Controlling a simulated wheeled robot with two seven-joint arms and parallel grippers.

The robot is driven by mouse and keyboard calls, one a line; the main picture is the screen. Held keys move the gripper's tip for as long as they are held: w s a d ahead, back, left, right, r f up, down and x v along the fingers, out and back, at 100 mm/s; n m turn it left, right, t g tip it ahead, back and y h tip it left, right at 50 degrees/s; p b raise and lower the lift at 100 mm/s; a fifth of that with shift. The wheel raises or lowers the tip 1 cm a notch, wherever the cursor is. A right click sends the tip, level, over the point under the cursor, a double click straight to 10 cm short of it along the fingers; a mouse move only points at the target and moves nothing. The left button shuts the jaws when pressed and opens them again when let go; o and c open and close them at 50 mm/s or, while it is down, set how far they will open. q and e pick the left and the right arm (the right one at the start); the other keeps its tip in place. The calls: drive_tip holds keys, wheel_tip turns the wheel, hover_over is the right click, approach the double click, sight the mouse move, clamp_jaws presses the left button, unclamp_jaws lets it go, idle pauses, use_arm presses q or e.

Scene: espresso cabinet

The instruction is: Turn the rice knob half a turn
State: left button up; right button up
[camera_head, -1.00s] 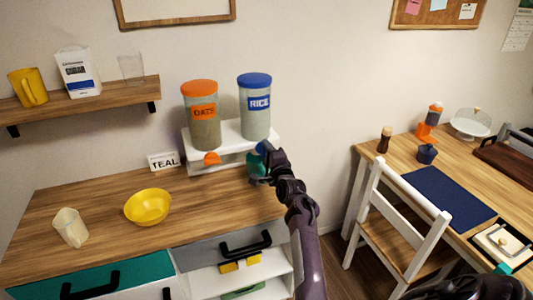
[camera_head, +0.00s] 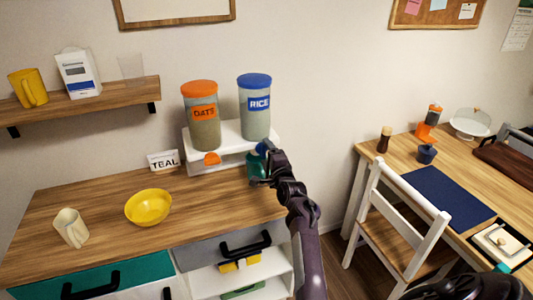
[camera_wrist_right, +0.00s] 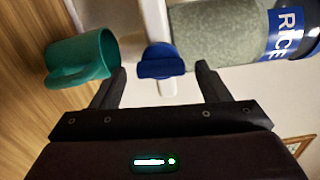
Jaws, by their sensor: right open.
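The rice dispenser (camera_head: 256,112) is a clear canister with a blue lid and a blue RICE label, on a white stand. Its blue knob (camera_wrist_right: 161,62) shows in the right wrist view between the fingers, with a flat bar across it. In the head view the knob (camera_head: 262,147) is partly covered by my right gripper (camera_head: 265,153). My right gripper, also in the wrist view (camera_wrist_right: 158,84), is open around the knob's sides, with gaps visible on both sides. A teal mug (camera_wrist_right: 82,58) stands below the knob, beside one finger. My left gripper is not clearly seen.
The oats dispenser (camera_head: 202,122) with its orange knob (camera_head: 212,159) stands left of the rice on the white stand (camera_head: 232,132). A TEAL sign (camera_head: 164,160), yellow bowl (camera_head: 148,208) and cream mug (camera_head: 70,228) are on the counter. A drawer below is open.

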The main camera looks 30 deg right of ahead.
drive_tip(key=p+v, duration=0.5)
drive_tip(key=v, duration=0.2)
drive_tip(key=shift+c, duration=1.1)
drive_tip(key=n+b, duration=0.4)
drive_tip(key=d+f+n+b, duration=0.1)
drive_tip(key=b, duration=0.1)
drive_tip(key=shift+f+n, duration=0.1)
drive_tip(key=shift+n, duration=0.3)
drive_tip(key=c, duration=0.5)
drive_tip(key=shift+w+d+r+n+b, duration=0.1)
drive_tip(key=shift+w+r+n+b, duration=0.15)
drive_tip(key=shift+w+n+b, duration=1.3)
drive_tip(key=shift+w+a+r+n+b, duration=0.1)
drive_tip(key=shift+w+r+n+b, duration=0.35)
drive_tip(key=shift+n, duration=2)
drive_tip(key=shift+w+d+r+n+b, duration=0.1)
drive_tip(key=shift+w+n+b, duration=1.1)
drive_tip(key=shift+n, duration=0.8)
drive_tip(key=shift+c, duration=0.2)
